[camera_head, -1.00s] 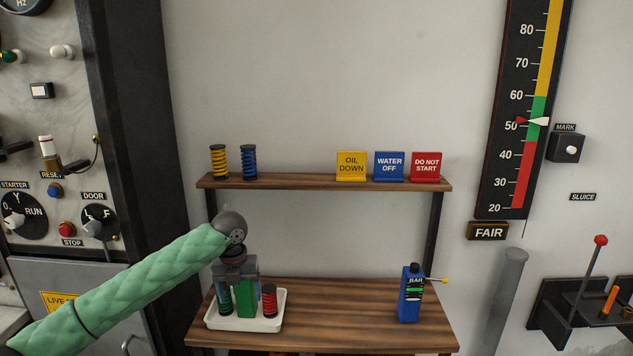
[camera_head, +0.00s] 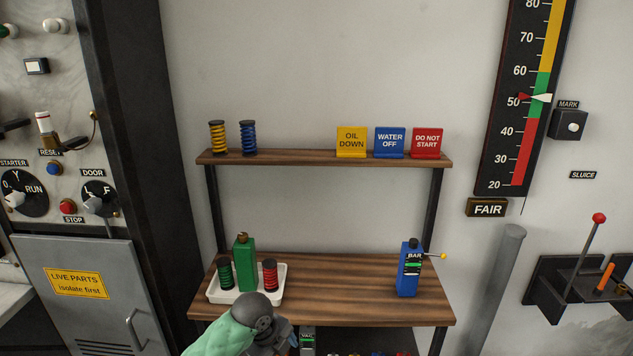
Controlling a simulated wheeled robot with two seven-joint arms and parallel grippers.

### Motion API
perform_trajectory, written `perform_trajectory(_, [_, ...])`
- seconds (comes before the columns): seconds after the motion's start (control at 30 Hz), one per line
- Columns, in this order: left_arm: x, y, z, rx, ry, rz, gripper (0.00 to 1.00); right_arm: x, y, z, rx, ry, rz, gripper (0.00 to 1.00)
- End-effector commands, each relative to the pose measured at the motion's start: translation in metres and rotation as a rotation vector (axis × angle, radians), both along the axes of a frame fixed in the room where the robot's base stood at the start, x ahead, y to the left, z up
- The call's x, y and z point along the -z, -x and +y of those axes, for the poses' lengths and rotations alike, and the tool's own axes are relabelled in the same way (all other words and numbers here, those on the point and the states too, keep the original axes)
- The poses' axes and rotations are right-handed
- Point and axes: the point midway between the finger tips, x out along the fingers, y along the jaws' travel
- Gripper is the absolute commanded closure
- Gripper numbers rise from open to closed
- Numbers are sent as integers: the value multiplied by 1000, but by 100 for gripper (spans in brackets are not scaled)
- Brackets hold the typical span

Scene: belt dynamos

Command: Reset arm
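My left arm comes in at the bottom of the head view, green-sleeved with a dark wrist. Its gripper (camera_head: 278,346) is low in front of the shelf, below the white tray; its fingers are mostly cut off by the frame's lower edge, so their opening does not show. The white tray (camera_head: 219,297) stands on the lower wooden shelf. It holds a green bottle (camera_head: 244,265), a green-coiled spool (camera_head: 225,273) and a red-coiled spool (camera_head: 270,274), all upright. My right gripper is out of view.
The upper shelf (camera_head: 300,158) carries yellow and blue spools and three signs. A grey cabinet (camera_head: 80,290) is at left. Levers (camera_head: 597,245) are at right. The shelf middle is clear.

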Motion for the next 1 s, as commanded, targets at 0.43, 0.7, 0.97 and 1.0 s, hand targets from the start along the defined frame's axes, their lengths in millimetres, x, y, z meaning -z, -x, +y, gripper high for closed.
perform_trajectory(0.43, [40,86,0,-565,162,78,24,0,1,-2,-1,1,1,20])
perform_trajectory(0.7, [57,138,21,-940,236,131,24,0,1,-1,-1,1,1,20])
perform_trajectory(0.97, [69,193,54,-1320,283,171,24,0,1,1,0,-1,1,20])
perform_trajectory(1.0, [71,202,60,-1380,289,174,24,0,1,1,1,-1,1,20])
